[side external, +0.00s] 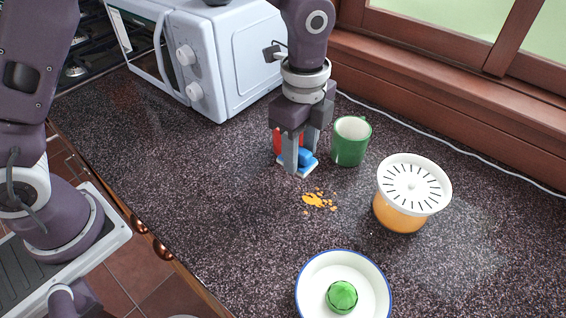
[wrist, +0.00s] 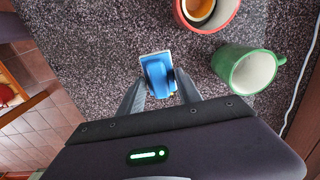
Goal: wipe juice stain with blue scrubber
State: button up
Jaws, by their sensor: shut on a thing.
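The blue scrubber (side external: 304,158) has a blue handle and a pale base. My gripper (side external: 298,168) points down with its fingers around the scrubber's handle, at or just above the counter. In the wrist view the scrubber (wrist: 157,75) sits between the fingertips of my gripper (wrist: 160,90), shut on it. The orange juice stain (side external: 318,200) is an irregular splash with small drops on the counter, just in front of the scrubber and apart from it in the side view. I do not see the stain in the wrist view. Whether the scrubber touches the counter is unclear.
A green mug (side external: 351,141) stands close right of my gripper. A red cup (wrist: 204,14) is partly hidden behind my fingers in the side view. A microwave (side external: 222,62) is behind.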

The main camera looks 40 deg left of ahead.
aim_at(300, 188)
jog(key=shift+f, duration=3.4)
jog(key=shift+d+f, duration=0.55)
jog(key=shift+f, duration=0.15)
jog(key=shift+c, duration=0.7)
jog(key=shift+d, duration=4.15)
jog(key=shift+a, duration=4.65)
jog(key=shift+w+a, duration=0.1)
jog(key=shift+w, duration=0.1)
jog(key=shift+w+d, duration=0.15)
jog(key=shift+d, duration=4.95)
jog(key=shift+a, duration=5.05)
jog(key=shift+r, duration=4.2)
